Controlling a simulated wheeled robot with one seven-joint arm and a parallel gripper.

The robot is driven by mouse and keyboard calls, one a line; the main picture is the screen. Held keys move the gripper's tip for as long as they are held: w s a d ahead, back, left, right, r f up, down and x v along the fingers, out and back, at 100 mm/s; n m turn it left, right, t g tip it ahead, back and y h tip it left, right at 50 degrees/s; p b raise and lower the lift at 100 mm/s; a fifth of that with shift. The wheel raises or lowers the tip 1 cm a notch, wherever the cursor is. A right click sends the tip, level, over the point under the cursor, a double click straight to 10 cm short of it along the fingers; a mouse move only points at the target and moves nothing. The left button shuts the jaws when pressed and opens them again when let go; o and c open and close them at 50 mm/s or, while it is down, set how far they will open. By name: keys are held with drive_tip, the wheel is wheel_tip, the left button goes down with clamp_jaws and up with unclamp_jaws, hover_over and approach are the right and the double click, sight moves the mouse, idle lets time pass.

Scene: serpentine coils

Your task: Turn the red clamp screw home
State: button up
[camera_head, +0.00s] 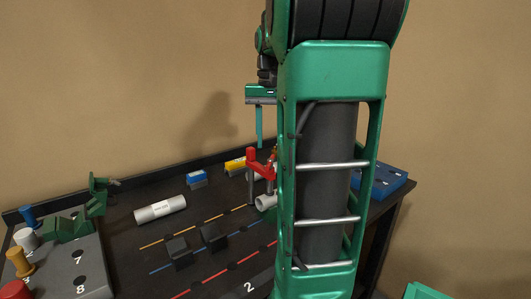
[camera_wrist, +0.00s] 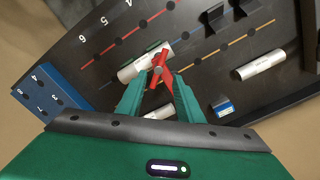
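The red clamp screw (camera_head: 262,163) stands on the dark table beside my arm, partly hidden by it in the head view. In the wrist view its red handle (camera_wrist: 160,73) lies between my fingertips in the picture, tilted. My gripper (camera_head: 259,146) points down just above the red handle. Its green fingers also show in the wrist view (camera_wrist: 161,80), spread apart with a gap on both sides of the red part. Contact is not visible. A pale cylinder (camera_wrist: 146,62) lies by the clamp, and its end (camera_head: 265,202) shows in the head view.
A labelled white cylinder (camera_head: 160,209) lies to the left, near black blocks (camera_head: 213,237). Blue (camera_head: 197,178) and yellow (camera_head: 235,165) small blocks stand at the back. A blue numbered block (camera_head: 380,181) is right, a grey numbered block (camera_head: 72,275) left. Coloured lines cross the table.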

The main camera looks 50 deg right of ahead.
wheel_tip(320, 180, up, 5)
drive_tip(key=shift+w+f, duration=0.1)
idle(0.3)
